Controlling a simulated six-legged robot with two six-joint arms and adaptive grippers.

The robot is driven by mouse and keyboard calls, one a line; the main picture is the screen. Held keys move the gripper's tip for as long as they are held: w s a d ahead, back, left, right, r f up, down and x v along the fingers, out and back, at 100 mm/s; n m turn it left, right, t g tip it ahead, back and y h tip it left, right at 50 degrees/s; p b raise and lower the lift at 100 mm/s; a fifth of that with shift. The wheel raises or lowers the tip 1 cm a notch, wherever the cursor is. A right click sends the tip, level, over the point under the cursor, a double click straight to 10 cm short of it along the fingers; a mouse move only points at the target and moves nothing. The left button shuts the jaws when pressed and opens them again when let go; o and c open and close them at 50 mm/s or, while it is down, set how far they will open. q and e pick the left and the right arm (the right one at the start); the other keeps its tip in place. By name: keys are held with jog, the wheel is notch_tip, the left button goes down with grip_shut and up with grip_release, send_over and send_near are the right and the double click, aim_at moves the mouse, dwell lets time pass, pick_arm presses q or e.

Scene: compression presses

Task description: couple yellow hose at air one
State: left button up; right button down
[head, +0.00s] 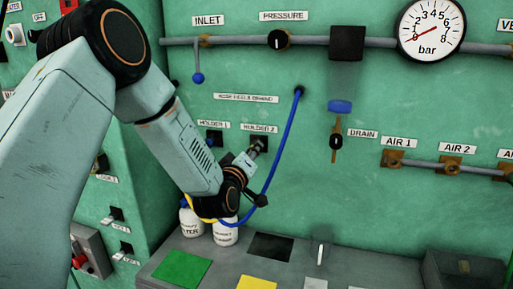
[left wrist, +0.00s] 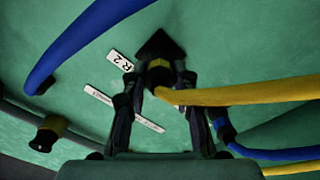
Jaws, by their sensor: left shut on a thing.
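My left gripper (head: 254,152) is at the wall by the HOLDER 2 label (head: 259,130). In the left wrist view its fingers (left wrist: 160,92) are shut on the dark end fitting of the yellow hose (left wrist: 245,95), which has a yellow band. The fitting points toward a dark holder (left wrist: 160,45) on the wall; I cannot tell whether it is still seated there. In the head view only a bit of the yellow hose (head: 208,220) shows below my wrist. The AIR 1 port (head: 393,160) is a brown fitting on a grey pipe at the right, with nothing coupled. My right gripper is not in view.
A blue hose (head: 283,140) hangs from the wall and loops close to my left wrist. White bottles (head: 225,233) stand below it on the grey bench. The drain valve (head: 336,141) and AIR 2 port (head: 451,167) are to the right.

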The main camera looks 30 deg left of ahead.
pick_arm(q)
grip_shut()
jog(key=shift+s+f, duration=0.1)
jog(key=shift+s, duration=0.1)
jog(key=shift+s+d, duration=0.15)
jog(key=shift+s, duration=0.4)
jog(key=shift+s, duration=0.1)
jog(key=shift+s+d+p, duration=0.15)
jog(key=shift+s+p, duration=0.15)
jog(key=shift+s, duration=0.2)
jog(key=shift+s, duration=0.3)
dwell(0.4)
jog(key=shift+p+v, duration=0.45)
jog(key=shift+v, duration=1.55)
